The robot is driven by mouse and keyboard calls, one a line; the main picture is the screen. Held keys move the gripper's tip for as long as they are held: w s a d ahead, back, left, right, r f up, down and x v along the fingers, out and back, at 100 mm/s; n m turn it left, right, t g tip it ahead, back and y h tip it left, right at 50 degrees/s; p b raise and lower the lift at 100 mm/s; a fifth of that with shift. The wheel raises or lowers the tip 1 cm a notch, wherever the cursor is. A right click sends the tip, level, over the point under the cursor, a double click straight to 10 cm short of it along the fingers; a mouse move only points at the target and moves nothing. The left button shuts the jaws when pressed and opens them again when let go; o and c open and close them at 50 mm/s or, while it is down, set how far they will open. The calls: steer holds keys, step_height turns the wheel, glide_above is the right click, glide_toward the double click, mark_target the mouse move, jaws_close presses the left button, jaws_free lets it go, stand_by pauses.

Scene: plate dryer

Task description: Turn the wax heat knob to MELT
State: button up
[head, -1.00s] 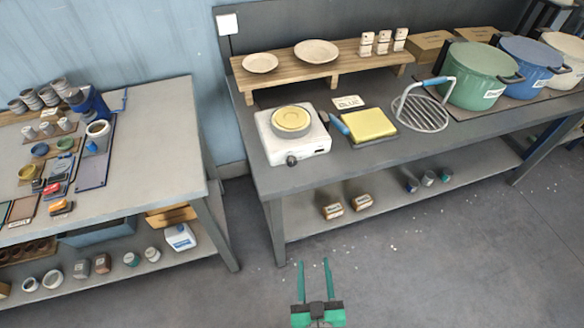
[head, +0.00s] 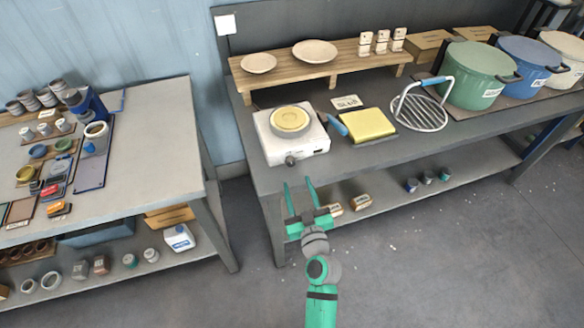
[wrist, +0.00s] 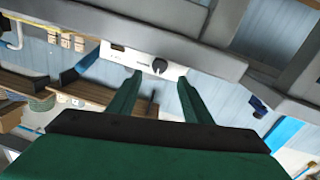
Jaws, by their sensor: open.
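The wax heater is a white box (head: 305,147) with a round yellow wax pan (head: 290,121) on top, at the front left of the grey bench. Its dark heat knob (head: 291,160) is on the front face. In the wrist view the knob (wrist: 160,66) shows on the white panel, with small print to its left that is too small to read. My gripper (head: 299,183) is open and empty, in front of the bench edge below the knob. In the wrist view the knob lies beyond and between my two green fingers (wrist: 158,88), apart from them.
A yellow sponge block (head: 368,125) and a blue-handled tool (head: 338,125) lie right of the heater. A wooden shelf with two plates (head: 331,70) stands behind. Pots (head: 475,75) stand at the right. The bench's front edge (head: 340,168) is close to my gripper.

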mark_target(291, 165)
steer(key=x, duration=0.8)
steer(key=c, duration=1.1)
